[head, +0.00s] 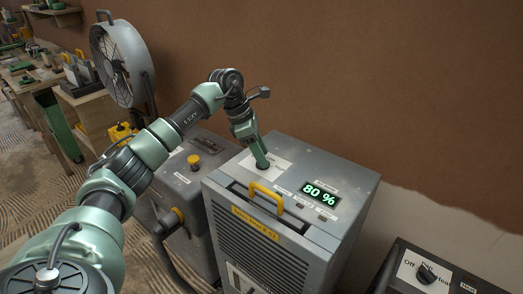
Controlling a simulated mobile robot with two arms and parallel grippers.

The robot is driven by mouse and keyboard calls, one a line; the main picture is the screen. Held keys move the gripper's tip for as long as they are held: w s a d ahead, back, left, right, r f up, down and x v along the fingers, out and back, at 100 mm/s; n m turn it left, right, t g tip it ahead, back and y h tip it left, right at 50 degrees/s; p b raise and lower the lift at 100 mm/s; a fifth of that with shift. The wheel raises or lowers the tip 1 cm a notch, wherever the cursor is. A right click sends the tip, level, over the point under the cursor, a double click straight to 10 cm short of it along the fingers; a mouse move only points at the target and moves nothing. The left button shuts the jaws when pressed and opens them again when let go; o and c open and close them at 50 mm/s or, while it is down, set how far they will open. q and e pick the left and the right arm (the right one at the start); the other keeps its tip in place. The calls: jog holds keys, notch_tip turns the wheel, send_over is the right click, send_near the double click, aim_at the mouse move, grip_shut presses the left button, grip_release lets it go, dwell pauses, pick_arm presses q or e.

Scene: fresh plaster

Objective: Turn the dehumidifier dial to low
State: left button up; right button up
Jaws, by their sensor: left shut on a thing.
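The grey dehumidifier (330,225) stands at the middle right, with a yellow handle (266,197) on its front top edge. My left gripper (262,165) points down at the pale dial plate (278,159) on the machine's top and is shut on the dial, which is mostly hidden by the fingers. I cannot read the dial's setting. My right gripper is not in view.
A second grey machine (178,190) with yellow knobs stands to the left. A black unit with an Off/Heat knob (427,274) is at the lower right. A large fan (118,62) and a cluttered bench (30,72) are at the back left. The brown wall rises behind.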

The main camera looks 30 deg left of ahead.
pick_arm(q)
jog(key=m, duration=0.1)
jog(key=m+g, duration=0.1)
jog(key=m, duration=0.1)
jog(key=shift+w+r+m+h+p, duration=0.2)
jog(key=shift+m+h+p, duration=0.1)
jog(key=shift+h+p, duration=0.1)
jog(key=shift+m+g, duration=0.9)
jog(key=shift+m, duration=1.1)
jog(key=shift+a, duration=0.1)
jog(key=o, duration=1.4)
jog(key=shift+f, duration=0.1)
jog(key=v, duration=0.7)
jog(key=shift+a+r+b, duration=0.2)
jog(key=shift+r+b, duration=0.15)
